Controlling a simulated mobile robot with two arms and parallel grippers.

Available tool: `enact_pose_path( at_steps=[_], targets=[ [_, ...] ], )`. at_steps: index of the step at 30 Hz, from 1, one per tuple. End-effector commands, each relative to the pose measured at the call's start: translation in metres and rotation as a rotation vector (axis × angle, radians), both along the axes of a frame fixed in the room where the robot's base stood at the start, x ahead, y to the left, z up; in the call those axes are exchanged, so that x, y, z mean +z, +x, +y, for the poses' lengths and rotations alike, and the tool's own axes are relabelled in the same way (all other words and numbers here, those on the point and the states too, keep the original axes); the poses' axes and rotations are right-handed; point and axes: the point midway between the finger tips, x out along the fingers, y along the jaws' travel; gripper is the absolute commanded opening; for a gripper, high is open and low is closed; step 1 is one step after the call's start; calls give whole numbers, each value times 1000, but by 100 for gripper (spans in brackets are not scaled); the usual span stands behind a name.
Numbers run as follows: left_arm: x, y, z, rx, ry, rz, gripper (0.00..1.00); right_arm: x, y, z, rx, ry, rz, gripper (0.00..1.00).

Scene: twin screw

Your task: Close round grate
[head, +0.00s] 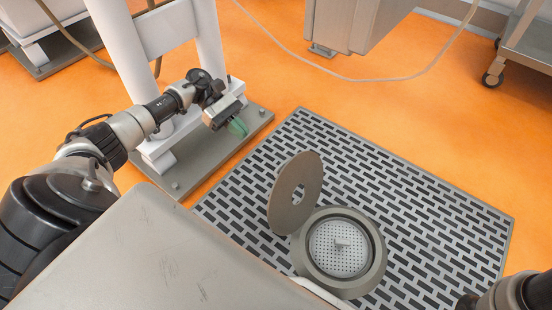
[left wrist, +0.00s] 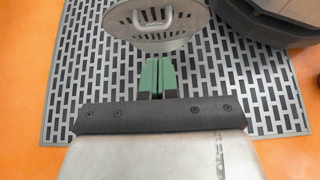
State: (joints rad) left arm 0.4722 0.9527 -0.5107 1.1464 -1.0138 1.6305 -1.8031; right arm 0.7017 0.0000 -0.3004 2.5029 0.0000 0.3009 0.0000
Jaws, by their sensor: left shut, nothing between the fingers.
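The round grate (head: 285,206) is a grey-brown disc with an opening in its middle. In the head view it stands tilted up at the left edge of the round drain (head: 377,262), which is open and shows a perforated strainer (head: 350,262). My left gripper (head: 238,127) has green fingertips and is shut and empty, to the upper left of the grate and apart from it. In the left wrist view the shut fingertips (left wrist: 158,74) point at a round slotted metal face (left wrist: 150,38), apparently the raised grate. My right arm shows only partly at the lower right; its gripper is out of view.
A slotted floor grating (head: 400,190) surrounds the drain. White legs on a metal base plate (head: 180,180) stand just beside my left gripper. A hose (head: 345,77) lies on the orange floor, and a wheeled cart (head: 525,45) stands at the upper right.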

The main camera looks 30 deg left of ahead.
Motion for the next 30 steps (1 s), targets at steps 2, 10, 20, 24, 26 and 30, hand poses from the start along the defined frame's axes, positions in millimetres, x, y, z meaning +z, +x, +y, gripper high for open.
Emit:
enact_pose_path(
  at_steps=[2, 10, 20, 24, 26, 30],
  targets=[
    [-9, -2, -12, -4, -2, 2, 0, -6, 1, 0, 0, 0, 2, 43],
    [-37, -6, -63, -2, -5, 3, 0, -31, 1, 0, -1, -1, 4, 43],
    [-34, -9, -110, 2, -4, 0, 0, -54, 1, 0, -1, -1, 4, 43],
    [-30, -9, -117, 3, -3, 2, 0, -57, 1, 0, -1, -1, 4, 43],
    [-29, -9, -118, 4, -3, 2, 0, -57, 1, 0, -1, -1, 4, 43],
    [-28, -9, -119, 5, -3, 3, 0, -56, 1, 0, -1, -1, 4, 43]
  ],
)
